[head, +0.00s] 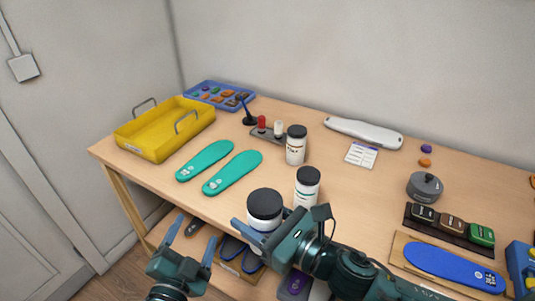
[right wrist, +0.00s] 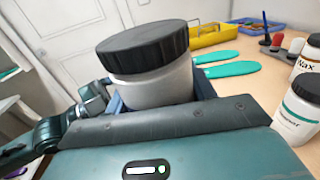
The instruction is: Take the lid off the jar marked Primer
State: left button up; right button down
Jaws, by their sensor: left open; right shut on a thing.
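A white jar with a black lid (head: 264,204) is held upright between the fingers of my right gripper (head: 266,228). It also fills the middle of the right wrist view, where its lid (right wrist: 143,47) sits on top and the fingers grip the white body. Its label is not readable. A second black-lidded jar (head: 307,190) with a teal stripe stands just behind it; its label is partly cut off in the right wrist view (right wrist: 298,118). A third jar (head: 296,148), marked Wax, stands farther back. My left gripper (head: 190,240) is open and empty, left of the held jar.
Teal insoles (head: 232,172) and a yellow tray (head: 156,136) lie to the left on the table. A stamp rack (head: 268,136) and blue tray (head: 219,93) stand behind. A grey round container (head: 425,187) and a blue insole on a board (head: 450,267) are at right.

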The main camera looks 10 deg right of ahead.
pick_arm(q)
jog(key=w+d+r+m+h, duration=0.1)
jog(key=d+r+m+h, duration=0.45)
jog(key=r+m, duration=0.35)
jog(key=w+d+r+m+h, duration=0.1)
jog(key=d+r+m+h, duration=0.4)
jog(key=r+m+h, duration=0.35)
jog(key=s+d+r+m+g+h, duration=0.25)
jog(key=d+r+m+g, duration=0.2)
jog(key=m+g, duration=0.45)
jog(key=s+d+r+m+g+h, duration=0.25)
jog(key=r+m+g, duration=0.35)
jog(key=m, duration=0.5)
jog(key=s+d+r+m+g+y, duration=0.2)
jog(key=s+d+m+g+y, duration=0.25)
jog(key=m+g, duration=0.7)
jog(key=m+t+y, duration=0.9)
jog(key=m+y, duration=0.9)
jog(key=y, duration=0.3)
send_over(267, 200)
jog(key=f, duration=0.6)
jog(key=shift+s+d+f, duration=0.2)
jog(key=shift+d+f, duration=0.05)
jog(key=shift+f, duration=0.1)
jog(key=shift+w+a, duration=0.15)
jog(key=shift+a, duration=0.05)
jog(key=shift+a+f, duration=0.1)
jog(key=shift+f, duration=0.3)
notch_tip(267, 200, down, 7)
jog(key=shift+f, duration=0.1)
